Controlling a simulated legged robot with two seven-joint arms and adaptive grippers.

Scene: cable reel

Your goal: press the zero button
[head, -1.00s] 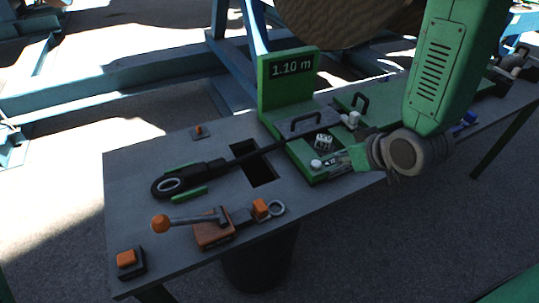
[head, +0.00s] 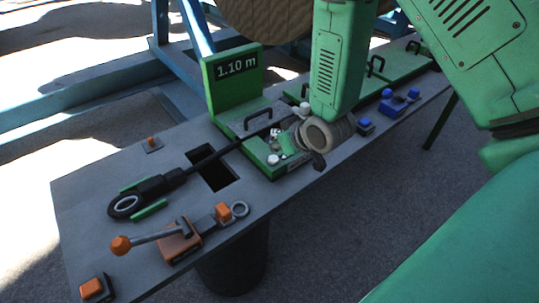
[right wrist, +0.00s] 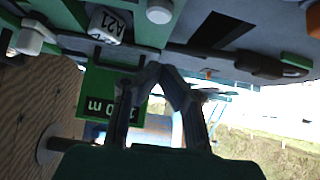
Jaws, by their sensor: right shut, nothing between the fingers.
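The green measuring unit (head: 228,92) has an upright panel whose display reads 1.10 m. A white round button (head: 273,159) sits on its base near the front, and a second white knob (head: 304,108) sits farther back. I cannot tell a zero label on either. My right gripper (head: 288,144) is shut and empty, just above and right of the front button, seemingly apart from it. In the right wrist view the shut fingers (right wrist: 163,72) show below a white button (right wrist: 159,11) and a white marked cube (right wrist: 106,25). My left gripper is not in view.
A black cable (head: 225,155) runs along the grey table (head: 85,205) past a rectangular hole (head: 213,169). An orange lever clamp (head: 180,240) and an orange button (head: 92,288) are at the front left. Blue parts (head: 393,105) lie to the right. A large reel (head: 290,20) stands behind.

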